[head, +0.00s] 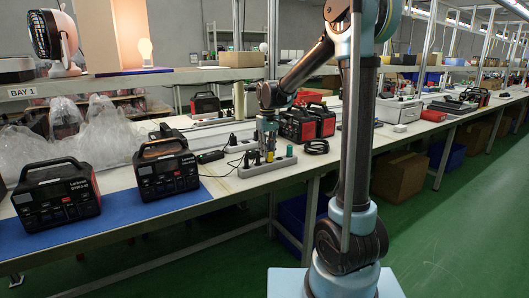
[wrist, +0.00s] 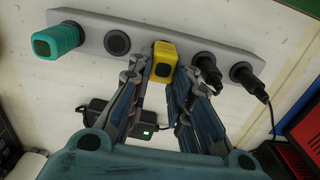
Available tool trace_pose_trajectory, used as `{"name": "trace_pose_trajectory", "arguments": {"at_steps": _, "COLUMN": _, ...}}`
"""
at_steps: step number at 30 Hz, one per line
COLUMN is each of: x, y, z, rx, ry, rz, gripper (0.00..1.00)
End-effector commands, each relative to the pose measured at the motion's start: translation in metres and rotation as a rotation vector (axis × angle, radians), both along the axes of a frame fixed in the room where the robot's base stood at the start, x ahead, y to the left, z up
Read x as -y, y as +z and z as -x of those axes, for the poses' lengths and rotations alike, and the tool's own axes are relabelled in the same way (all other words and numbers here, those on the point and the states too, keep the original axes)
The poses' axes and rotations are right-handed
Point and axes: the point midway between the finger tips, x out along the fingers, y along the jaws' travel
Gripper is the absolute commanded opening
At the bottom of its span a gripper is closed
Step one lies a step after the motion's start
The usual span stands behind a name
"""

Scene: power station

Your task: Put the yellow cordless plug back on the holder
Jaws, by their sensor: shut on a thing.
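The yellow cordless plug (wrist: 164,62) is between the fingertips of my gripper (wrist: 163,72), which is shut on it. In the wrist view it overlaps the middle of the grey strip-shaped holder (wrist: 86,24); whether it is seated or held just above a socket I cannot tell. The holder also shows in the head view (head: 256,170), on the white bench below my gripper (head: 267,150). A teal plug (wrist: 58,41) sits at the holder's left end in the wrist view. An empty round socket (wrist: 117,43) lies between it and the yellow plug.
Two black corded plugs (wrist: 206,68) (wrist: 246,76) fill the holder's right side. A black adapter with a green light (wrist: 135,118) lies nearby. Red-black power stations (head: 298,124) stand behind the holder, and others (head: 165,171) on a blue mat to the left.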

Motion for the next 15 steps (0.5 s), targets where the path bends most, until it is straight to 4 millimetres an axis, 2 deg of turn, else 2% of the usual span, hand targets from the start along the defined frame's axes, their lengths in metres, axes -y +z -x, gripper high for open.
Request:
{"name": "trace_pose_trajectory", "arguments": {"at_steps": 6, "x": -0.0001, "y": -0.0007, "z": -0.0002, "rx": 0.000, "ry": 0.000, "rz": 0.000, "gripper": 0.00}}
{"name": "trace_pose_trajectory", "arguments": {"at_steps": 7, "x": -0.0001, "y": -0.0006, "z": -0.0002, "rx": 0.000, "ry": 0.000, "rz": 0.000, "gripper": 0.26}}
{"name": "trace_pose_trajectory", "arguments": {"at_steps": 9, "x": -0.0002, "y": -0.0005, "z": -0.0001, "rx": 0.000, "ry": 0.000, "rz": 0.000, "gripper": 0.42}}
{"name": "trace_pose_trajectory", "arguments": {"at_steps": 15, "x": -0.0006, "y": -0.0005, "z": -0.0001, "rx": 0.000, "ry": 0.001, "rz": 0.000, "gripper": 0.42}}
